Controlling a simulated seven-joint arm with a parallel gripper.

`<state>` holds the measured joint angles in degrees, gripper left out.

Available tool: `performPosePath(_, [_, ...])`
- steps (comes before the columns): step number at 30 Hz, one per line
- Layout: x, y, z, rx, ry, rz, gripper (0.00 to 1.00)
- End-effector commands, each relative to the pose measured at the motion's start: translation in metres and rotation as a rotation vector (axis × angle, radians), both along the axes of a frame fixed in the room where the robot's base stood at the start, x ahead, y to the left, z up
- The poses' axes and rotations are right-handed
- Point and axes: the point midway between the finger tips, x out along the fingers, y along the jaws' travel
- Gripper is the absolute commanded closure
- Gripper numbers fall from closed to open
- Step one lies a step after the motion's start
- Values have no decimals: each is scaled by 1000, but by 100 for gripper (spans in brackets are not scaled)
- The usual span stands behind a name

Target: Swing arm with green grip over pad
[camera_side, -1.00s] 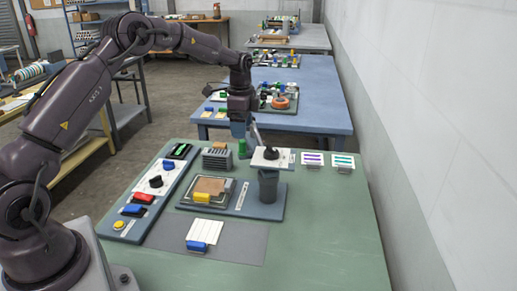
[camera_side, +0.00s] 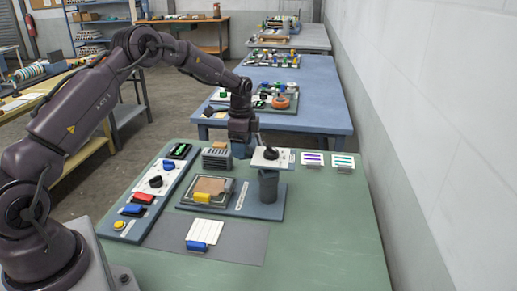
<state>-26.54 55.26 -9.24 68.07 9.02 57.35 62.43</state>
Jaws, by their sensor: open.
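The press stands on a blue-grey base (camera_side: 259,207) on the green table. Its swing arm shows as a white plate (camera_side: 266,163) with a black knob on top, above a dark grey post (camera_side: 268,187). The tan pad (camera_side: 209,185) lies in a frame to the left of the post, and the plate is not over it. My gripper (camera_side: 242,151) points down just left of and behind the white plate. It is open, but its fingers are small and partly hidden. The green grip is hidden behind or between the fingers; I cannot tell which.
A grey finned block (camera_side: 217,159) stands left of my gripper. A yellow block (camera_side: 202,197) sits at the pad's front edge. A control panel (camera_side: 155,182) with buttons lies left. A white card with a blue block (camera_side: 196,246) lies in front.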

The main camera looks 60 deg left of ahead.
Motion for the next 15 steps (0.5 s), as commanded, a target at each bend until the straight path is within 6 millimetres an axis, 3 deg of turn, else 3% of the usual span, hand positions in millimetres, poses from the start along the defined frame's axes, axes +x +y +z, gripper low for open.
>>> performPosePath(15, [-11, -3, 1, 0, 0, 1, 32])
